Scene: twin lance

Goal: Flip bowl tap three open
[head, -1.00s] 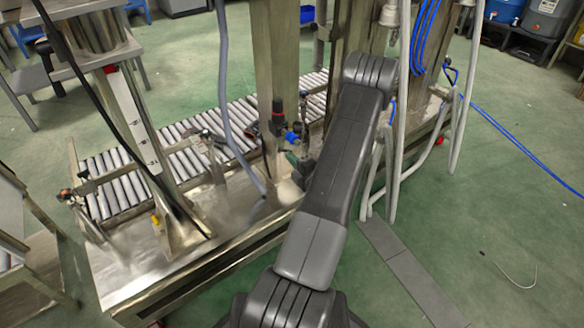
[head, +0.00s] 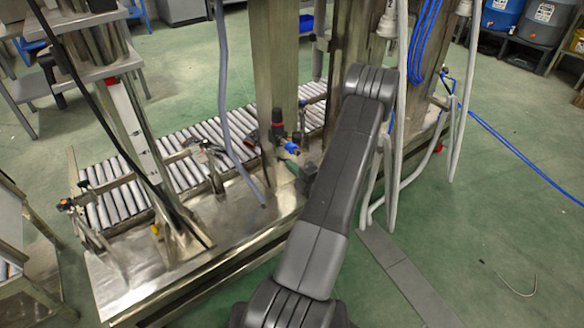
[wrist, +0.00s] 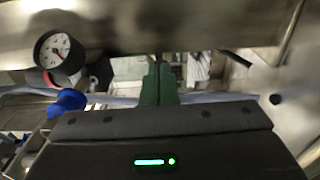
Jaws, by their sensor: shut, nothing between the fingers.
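My gripper (wrist: 160,84) is shut and empty, its green fingertips together at the centre of the wrist view. In the head view the fingers (head: 287,166) point left, close to the steel column. A black regulator with a red top (head: 278,122) sits on that column just above them, with a blue fitting (head: 292,147) beside it. The wrist view shows a round white-faced gauge (wrist: 60,52) and a blue part (wrist: 66,103) left of the fingers, apart from them. I cannot make out which part is bowl tap three; no tap lever is clear.
A roller conveyor (head: 185,150) runs behind the steel bench (head: 215,222). A grey hose (head: 226,100) hangs left of the column (head: 273,60). White hoses (head: 400,150) and blue tubes hang close right of my arm.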

